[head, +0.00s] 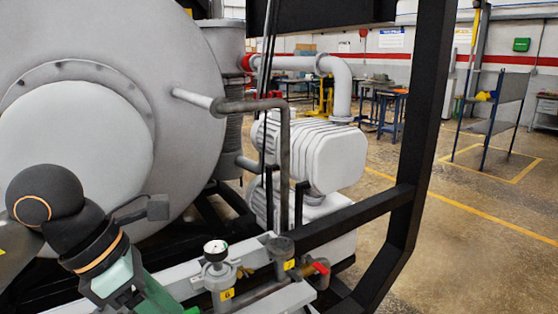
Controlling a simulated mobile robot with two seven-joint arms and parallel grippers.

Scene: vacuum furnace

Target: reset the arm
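My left arm (92,243) enters at the lower left, with dark rounded joints and orange rings. It stands in front of the large round grey furnace vessel (185,100). Its end, with pale and green parts (125,280), runs down to the bottom edge beside the valve rail. I cannot make out the fingertips, nor whether anything is held. My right arm and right gripper do not show.
A gauge (216,250) and a red-handled valve (318,268) sit on the rail close to my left arm. A black frame (412,150) stands at right, before a ribbed white pump (310,150). Open floor (490,215) and a shelf cart (495,105) lie beyond.

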